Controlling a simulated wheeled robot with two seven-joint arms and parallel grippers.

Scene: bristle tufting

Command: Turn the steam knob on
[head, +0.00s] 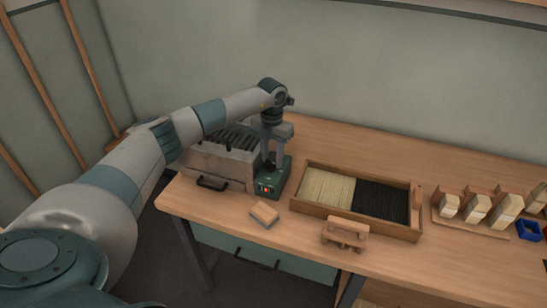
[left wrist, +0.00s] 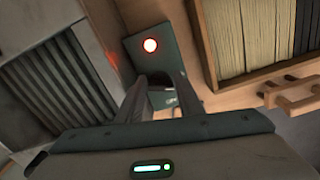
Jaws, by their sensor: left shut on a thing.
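The steam knob (left wrist: 160,80) is a dark piece on top of a small green control box (head: 273,184), which also shows in the left wrist view (left wrist: 158,28). A red light (left wrist: 150,45) glows on the box. My left gripper (head: 270,160) reaches down onto the box from above. In the left wrist view its two fingers (left wrist: 158,88) stand on either side of the knob, shut on it. In the head view the fingers mostly hide the knob, and its turn angle cannot be told. My right gripper is in neither view.
A grey slatted steamer box (head: 215,165) stands close left of the control box. A wooden tray (head: 297,204) of pale and black bristles lies to the right. Several brush blocks (head: 477,208) stand far right.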

